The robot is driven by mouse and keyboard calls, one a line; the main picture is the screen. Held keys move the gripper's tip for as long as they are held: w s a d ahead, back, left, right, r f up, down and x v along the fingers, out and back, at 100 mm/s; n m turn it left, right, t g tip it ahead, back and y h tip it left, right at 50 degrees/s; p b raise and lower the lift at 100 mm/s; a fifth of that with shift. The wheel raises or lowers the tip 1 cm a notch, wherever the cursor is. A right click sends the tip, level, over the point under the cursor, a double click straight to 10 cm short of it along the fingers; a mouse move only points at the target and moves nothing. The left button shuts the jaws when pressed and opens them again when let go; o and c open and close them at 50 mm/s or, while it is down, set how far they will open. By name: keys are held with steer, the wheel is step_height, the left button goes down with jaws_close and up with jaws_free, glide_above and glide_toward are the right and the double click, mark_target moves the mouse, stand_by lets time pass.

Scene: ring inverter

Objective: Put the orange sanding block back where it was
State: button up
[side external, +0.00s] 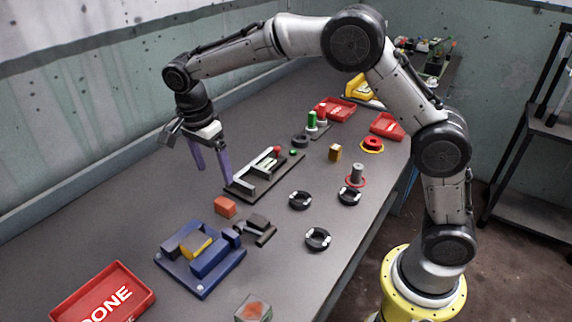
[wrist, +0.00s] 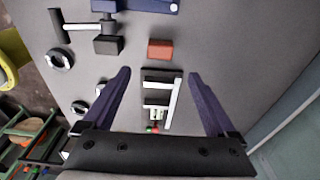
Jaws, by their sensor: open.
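An orange-red block (side external: 225,207), which looks like the sanding block, lies on the bench between the blue fixture and the black slotted fixture. In the wrist view the block (wrist: 160,49) lies ahead of the fingertips, near the middle. My gripper (side external: 212,176) is open and empty above the bench, beside the black slotted fixture (side external: 239,193). Its two purple fingers also show in the wrist view (wrist: 160,72), spread wide on both sides of that fixture. The block is apart from the fingers.
Black rings (side external: 317,239) are spread on the right. A red DONE tray (side external: 66,310) is at the front left. The bench's left side is clear.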

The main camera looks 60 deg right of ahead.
steer(key=s+d+r+n+t, duration=0.1)
steer(key=s+d+r+n, duration=0.15)
steer(key=s+r, duration=0.2)
steer(key=s+d+r+n+t+y, duration=0.1)
steer(key=s+d+r+n, duration=0.1)
steer(key=s+r+n, duration=0.3)
steer(key=s+d+r+n+t, duration=0.1)
steer(key=s+d+n, duration=0.1)
steer(key=s, duration=0.4)
steer(key=s+d+f+n+t, duration=0.2)
steer(key=s+n, duration=0.6)
steer(key=s, duration=0.7)
steer(key=shift+d+f+t, duration=0.2)
steer(key=shift+f+t, duration=0.1)
steer(key=shift+f, duration=0.25)
steer(key=shift+n, duration=0.25)
steer(key=shift+c, duration=0.3)
